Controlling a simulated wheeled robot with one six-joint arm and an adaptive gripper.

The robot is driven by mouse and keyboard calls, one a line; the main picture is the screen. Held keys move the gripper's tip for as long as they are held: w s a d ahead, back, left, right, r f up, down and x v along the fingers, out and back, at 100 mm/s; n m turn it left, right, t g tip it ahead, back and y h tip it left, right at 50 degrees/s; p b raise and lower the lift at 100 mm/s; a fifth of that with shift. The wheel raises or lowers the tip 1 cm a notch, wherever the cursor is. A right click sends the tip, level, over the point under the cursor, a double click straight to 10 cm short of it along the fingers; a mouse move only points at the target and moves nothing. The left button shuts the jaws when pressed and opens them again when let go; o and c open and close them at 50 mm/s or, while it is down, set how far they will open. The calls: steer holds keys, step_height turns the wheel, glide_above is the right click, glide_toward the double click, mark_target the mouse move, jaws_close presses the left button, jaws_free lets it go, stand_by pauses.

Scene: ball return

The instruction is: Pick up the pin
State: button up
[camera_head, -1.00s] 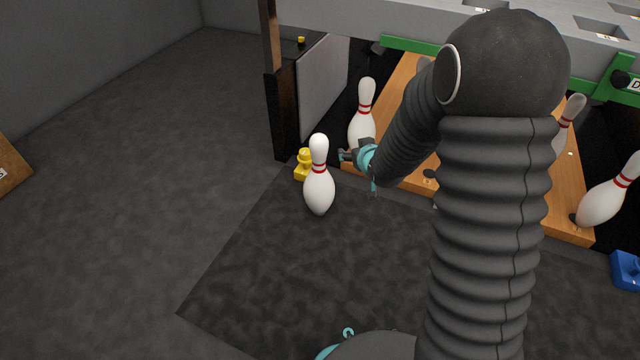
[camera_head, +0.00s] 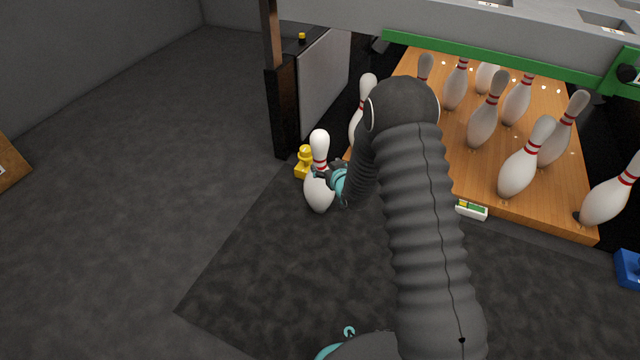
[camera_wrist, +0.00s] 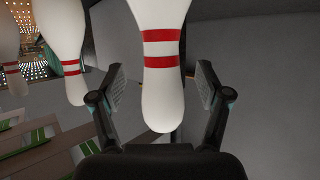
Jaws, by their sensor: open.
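A white pin (camera_head: 319,194) with red neck stripes stands upright on the dark mat, left of the wooden deck. My gripper (camera_head: 322,172) is at its neck, and a finger covers part of it in the head view. In the wrist view the pin (camera_wrist: 161,92) lies between the two open fingers of my gripper (camera_wrist: 162,88), with gaps showing on both sides. The pin's wide body runs out of the top of that view.
Several pins stand on the wooden deck (camera_head: 470,160) at right; one pin (camera_head: 608,200) leans at its right edge. A yellow object (camera_head: 304,163) stands just behind the pin. A dark post (camera_head: 283,110) is further back. A green and white block (camera_head: 471,210) lies before the deck. The floor at left is clear.

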mark_target(322, 161)
steer(key=shift+x, duration=3.35)
steer(key=shift+a, duration=0.1)
steer(key=shift+s, duration=0.1)
jaws_close()
steer(key=shift+r, duration=0.15)
